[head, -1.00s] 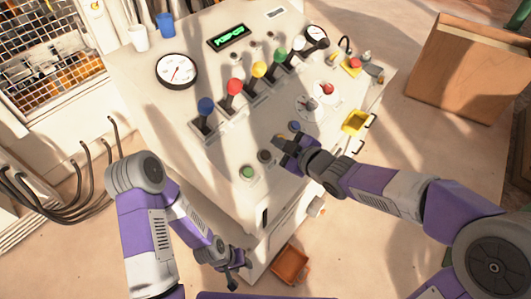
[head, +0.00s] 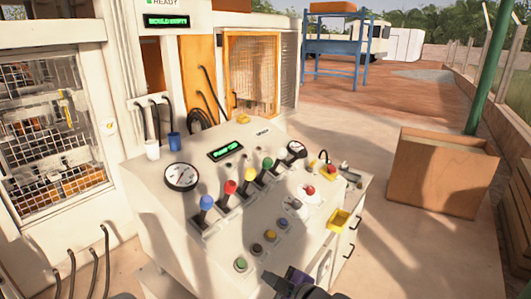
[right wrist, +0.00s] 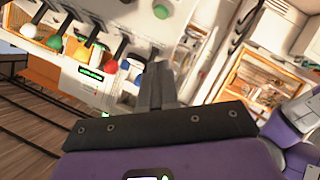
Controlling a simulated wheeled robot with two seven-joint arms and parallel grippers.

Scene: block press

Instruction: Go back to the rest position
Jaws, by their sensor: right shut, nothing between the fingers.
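My right gripper (head: 270,277) shows at the bottom edge of the head view, in front of the near side of the control console (head: 165,230). In the right wrist view its fingers (right wrist: 156,85) are together with nothing between them. The gripper is apart from the console's levers and buttons, as far as I can see. Most of my right arm is below the picture. My left gripper and arm are out of the head view.
A wooden box (head: 440,172) stands right; open floor lies between.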

